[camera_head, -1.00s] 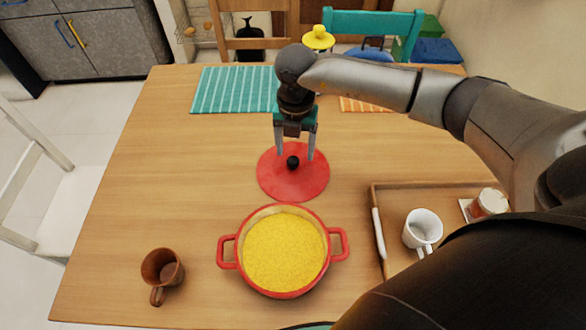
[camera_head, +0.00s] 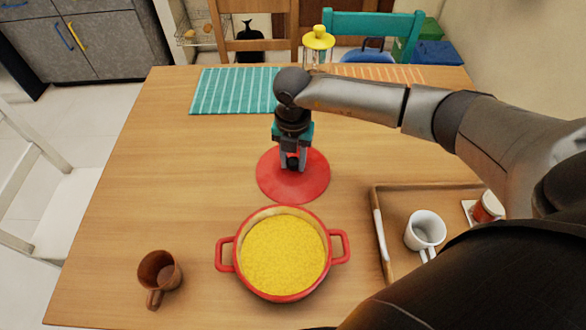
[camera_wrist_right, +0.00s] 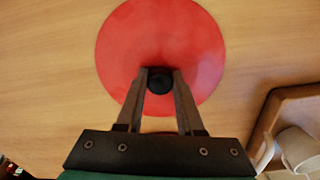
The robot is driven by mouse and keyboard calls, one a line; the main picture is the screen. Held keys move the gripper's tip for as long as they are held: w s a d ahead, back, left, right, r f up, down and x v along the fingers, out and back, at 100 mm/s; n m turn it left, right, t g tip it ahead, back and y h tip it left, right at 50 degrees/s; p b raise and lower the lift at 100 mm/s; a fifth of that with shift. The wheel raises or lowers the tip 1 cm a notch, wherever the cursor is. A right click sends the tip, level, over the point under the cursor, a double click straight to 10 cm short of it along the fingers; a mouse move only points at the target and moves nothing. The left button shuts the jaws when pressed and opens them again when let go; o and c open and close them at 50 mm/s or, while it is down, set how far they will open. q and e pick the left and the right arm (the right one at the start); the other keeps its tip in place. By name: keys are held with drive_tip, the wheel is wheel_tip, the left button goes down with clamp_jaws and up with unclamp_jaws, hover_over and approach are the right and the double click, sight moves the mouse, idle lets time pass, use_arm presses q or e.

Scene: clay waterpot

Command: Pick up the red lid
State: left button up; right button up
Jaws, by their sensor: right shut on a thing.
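The red lid (camera_head: 312,184) lies flat on the wooden table behind the red pot (camera_head: 283,253). In the right wrist view the lid (camera_wrist_right: 160,35) shows as a red disc with a round black knob (camera_wrist_right: 160,82) at its middle. My right gripper (camera_head: 292,166) points down over the lid, with its fingertips on both sides of the knob. The right gripper also shows in the right wrist view (camera_wrist_right: 160,80), shut on the knob. The lid appears to rest on the table. My left gripper is not in view.
The pot holds yellow grains. A brown cup (camera_head: 158,277) stands at the front left. A teal striped mat (camera_head: 232,92) lies at the back.

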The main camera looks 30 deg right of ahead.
drive_tip(key=shift+c, duration=1.4)
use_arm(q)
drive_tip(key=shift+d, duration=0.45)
use_arm(e)
clamp_jaws()
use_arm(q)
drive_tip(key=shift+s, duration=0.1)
use_arm(e)
drive_tip(key=shift+r, duration=0.15)
